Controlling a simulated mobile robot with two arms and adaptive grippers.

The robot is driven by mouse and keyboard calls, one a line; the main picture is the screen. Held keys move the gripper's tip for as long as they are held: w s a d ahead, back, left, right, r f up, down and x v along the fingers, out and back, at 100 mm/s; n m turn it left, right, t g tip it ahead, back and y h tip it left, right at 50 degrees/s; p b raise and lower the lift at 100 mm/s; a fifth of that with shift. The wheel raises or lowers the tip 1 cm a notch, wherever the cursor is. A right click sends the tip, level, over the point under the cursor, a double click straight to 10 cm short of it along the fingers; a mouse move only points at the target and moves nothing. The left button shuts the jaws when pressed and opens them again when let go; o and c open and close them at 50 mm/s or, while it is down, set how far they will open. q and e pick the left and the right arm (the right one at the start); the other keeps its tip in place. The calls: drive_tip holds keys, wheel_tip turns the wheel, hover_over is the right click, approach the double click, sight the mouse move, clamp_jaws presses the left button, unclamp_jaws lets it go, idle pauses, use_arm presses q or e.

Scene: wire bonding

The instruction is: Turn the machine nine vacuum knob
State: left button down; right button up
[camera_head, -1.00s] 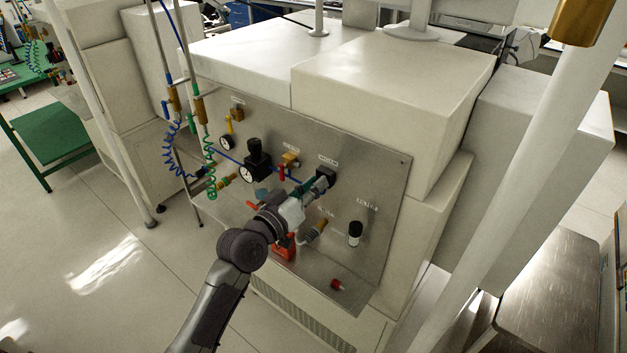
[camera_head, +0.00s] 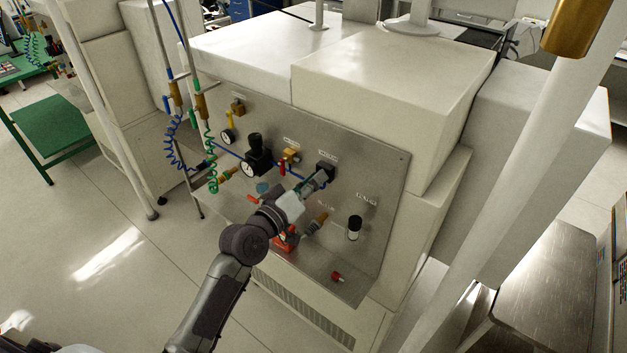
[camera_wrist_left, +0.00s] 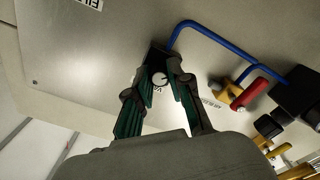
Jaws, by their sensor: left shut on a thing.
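The vacuum knob (camera_wrist_left: 160,78) shows a small pale round face with a dark mark in the left wrist view. It sits at a black square housing (camera_head: 326,168) on the upper middle of the metal panel (camera_head: 385,185). My left gripper (camera_head: 318,181) reaches up to this housing from the front. In the left wrist view its green-padded fingers (camera_wrist_left: 158,76) stand on either side of the knob and are shut on it. The fingers and wrist partly hide the knob in the head view. My right gripper is not in view.
Left of the knob are a red-handled brass valve (camera_head: 288,160) and a black regulator with a gauge (camera_head: 257,155). A black-and-white fitting (camera_head: 355,228) is to the right and a red button (camera_head: 337,276) below. A white post (camera_head: 520,170) stands at right.

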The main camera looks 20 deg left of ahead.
use_arm(q)
drive_tip(key=c, duration=1.1)
unclamp_jaws()
drive_tip(key=shift+o, duration=0.2)
drive_tip(key=shift+s, duration=0.1)
drive_tip(key=v, duration=1.1)
drive_tip(key=shift+s+a, duration=0.15)
drive_tip(key=shift+s, duration=0.25)
